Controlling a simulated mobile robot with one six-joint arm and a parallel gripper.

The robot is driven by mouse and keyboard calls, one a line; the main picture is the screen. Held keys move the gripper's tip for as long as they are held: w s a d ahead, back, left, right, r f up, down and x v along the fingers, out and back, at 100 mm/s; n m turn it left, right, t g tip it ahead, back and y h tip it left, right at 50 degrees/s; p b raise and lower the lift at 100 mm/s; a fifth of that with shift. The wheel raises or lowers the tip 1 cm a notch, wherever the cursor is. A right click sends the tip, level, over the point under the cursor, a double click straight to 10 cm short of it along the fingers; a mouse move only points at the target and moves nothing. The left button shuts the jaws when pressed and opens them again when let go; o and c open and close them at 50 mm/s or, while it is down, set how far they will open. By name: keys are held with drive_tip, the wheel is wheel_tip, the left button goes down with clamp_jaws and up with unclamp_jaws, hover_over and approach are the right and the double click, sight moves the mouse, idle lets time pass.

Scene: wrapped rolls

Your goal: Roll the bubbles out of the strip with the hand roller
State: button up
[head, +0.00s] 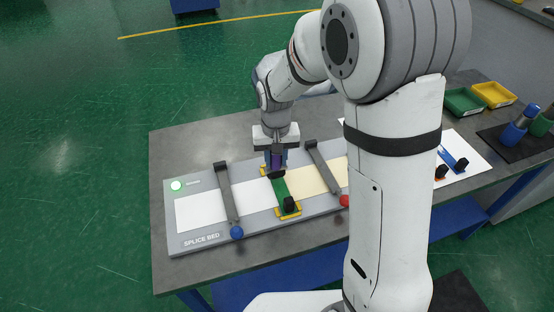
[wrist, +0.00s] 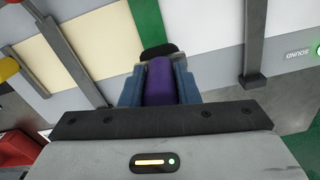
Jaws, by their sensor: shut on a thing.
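My gripper (head: 277,160) is shut on the purple handle of the hand roller (wrist: 160,82), which sits between its two blue fingers in the wrist view (wrist: 159,90). A dark rounded part shows just beyond the handle. The green strip (head: 281,190) lies across the splice bed (head: 205,240), between yellow-marked ends. The roller is over the strip's far end; I cannot tell whether it touches. A black block stands at the strip's near end. The strip also shows in the wrist view (wrist: 146,18), partly hidden by the roller. Bubbles are too small to tell.
Grey clamp bars with a blue knob (head: 237,232) and a red knob (head: 344,200) flank the strip. The bed bears a white sheet (head: 200,210) and a cream sheet (head: 312,181). Green (head: 464,101) and yellow trays (head: 494,95) stand at the right. The table's left end is bare.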

drive_tip(key=shift+w+d+r, duration=0.1)
drive_tip(key=shift+r, duration=0.45)
drive_tip(key=shift+r+p, duration=1.6)
drive_tip(key=shift+r, duration=0.65)
drive_tip(key=shift+s, duration=0.2)
